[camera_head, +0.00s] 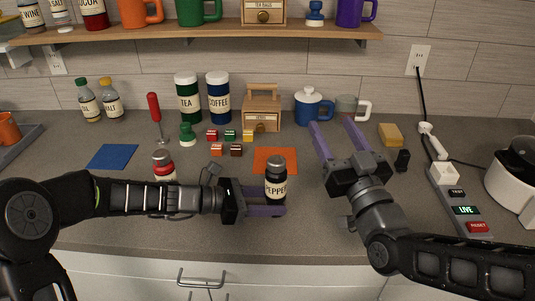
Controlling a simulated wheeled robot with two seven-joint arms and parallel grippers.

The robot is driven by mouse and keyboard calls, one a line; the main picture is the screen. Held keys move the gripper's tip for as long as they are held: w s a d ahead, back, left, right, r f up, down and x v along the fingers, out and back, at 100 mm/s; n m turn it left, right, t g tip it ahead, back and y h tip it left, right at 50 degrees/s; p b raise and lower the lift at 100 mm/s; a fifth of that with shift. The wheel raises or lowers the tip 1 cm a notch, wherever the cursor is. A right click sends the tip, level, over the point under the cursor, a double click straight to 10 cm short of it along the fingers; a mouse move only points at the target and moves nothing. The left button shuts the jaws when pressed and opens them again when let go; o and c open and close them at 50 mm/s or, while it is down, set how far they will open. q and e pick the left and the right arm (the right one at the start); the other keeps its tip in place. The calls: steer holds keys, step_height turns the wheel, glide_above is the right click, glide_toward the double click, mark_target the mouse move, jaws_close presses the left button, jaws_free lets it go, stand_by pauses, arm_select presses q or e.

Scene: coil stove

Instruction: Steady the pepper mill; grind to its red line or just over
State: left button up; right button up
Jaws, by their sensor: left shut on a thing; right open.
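The pepper mill (275,186) stands upright on the grey counter, dark with a cream label reading PEPPER. My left gripper (277,204) comes in from the left and is shut around the mill's lower body. My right gripper (334,126) is open and empty, to the right of the mill and apart from it, its fingers pointing to the back of the counter. The mill's red line cannot be made out, and its lower part is partly hidden by my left fingers.
An orange mat (287,155) lies just behind the mill. A red-topped jar (163,163) stands behind my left arm. TEA (187,100) and COFFEE (218,102) canisters, a wooden box (261,113) and a blue pot (312,108) line the back.

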mark_target(276, 164)
steer(key=s+a+f+n+g+y, duration=0.4)
steer(key=a+f+n+g+y, duration=0.1)
steer(key=f, duration=0.4)
steer(key=shift+s+g, duration=0.35)
steer(key=shift+g, duration=0.45)
steer(key=shift+w+a+f, duration=0.1)
steer(key=shift+w+a, duration=0.05)
steer(key=x, duration=1.1)
steer(key=shift+w+a, duration=0.2)
steer(key=shift+a, duration=0.15)
jaws_close()
